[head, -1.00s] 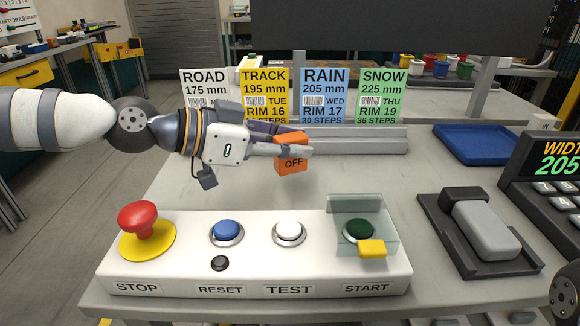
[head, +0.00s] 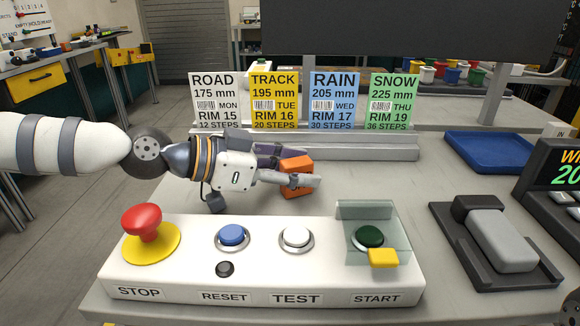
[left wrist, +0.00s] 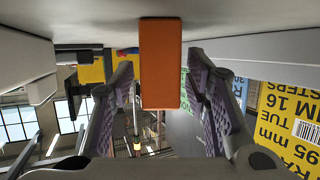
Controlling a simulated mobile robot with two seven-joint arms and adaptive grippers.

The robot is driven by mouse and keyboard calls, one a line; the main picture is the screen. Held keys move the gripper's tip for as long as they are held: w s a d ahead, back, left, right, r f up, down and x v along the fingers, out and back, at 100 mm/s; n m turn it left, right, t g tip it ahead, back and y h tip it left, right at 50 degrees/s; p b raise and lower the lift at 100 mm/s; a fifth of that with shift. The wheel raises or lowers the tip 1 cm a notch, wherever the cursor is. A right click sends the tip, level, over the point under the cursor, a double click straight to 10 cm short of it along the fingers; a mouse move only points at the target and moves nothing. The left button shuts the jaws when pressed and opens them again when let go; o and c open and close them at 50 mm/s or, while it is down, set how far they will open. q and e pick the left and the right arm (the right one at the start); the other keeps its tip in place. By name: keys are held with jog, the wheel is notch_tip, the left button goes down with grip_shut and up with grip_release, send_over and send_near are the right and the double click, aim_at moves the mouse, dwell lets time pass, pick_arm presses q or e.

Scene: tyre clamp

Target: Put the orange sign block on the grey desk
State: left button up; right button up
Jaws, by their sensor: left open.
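The orange sign block (head: 296,165) stands on the grey desk (head: 375,190), behind the white button panel. Its lettering is mostly hidden behind the near finger of my left gripper (head: 300,168). That gripper is open, with one finger on each side of the block. In the left wrist view the orange block (left wrist: 160,63) sits between the spread fingers of the left gripper (left wrist: 166,85), with a gap visible on both sides. Its end meets the grey surface at the top of that picture. My right gripper is not in view.
The button panel (head: 190,275) with a red stop knob (head: 142,220) lies just in front of the left gripper. Behind the block are a grey rail (head: 375,147) and several sign cards (head: 333,100). A blue tray (head: 488,152) is at right. Desk right of the block is clear.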

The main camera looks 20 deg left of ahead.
pick_arm(q)
jog(key=shift+s+a+r, duration=0.1)
jog(key=shift+a+r, duration=0.05)
jog(key=shift+r, duration=0.2)
jog(key=p+v, duration=0.2)
jog(key=v, duration=0.8)
jog(key=shift+s+a+r, duration=0.2)
jog(key=shift+r, duration=0.05)
jog(key=shift+s+a, duration=0.3)
jog(key=shift+a, duration=0.1)
jog(key=shift+f, duration=0.15)
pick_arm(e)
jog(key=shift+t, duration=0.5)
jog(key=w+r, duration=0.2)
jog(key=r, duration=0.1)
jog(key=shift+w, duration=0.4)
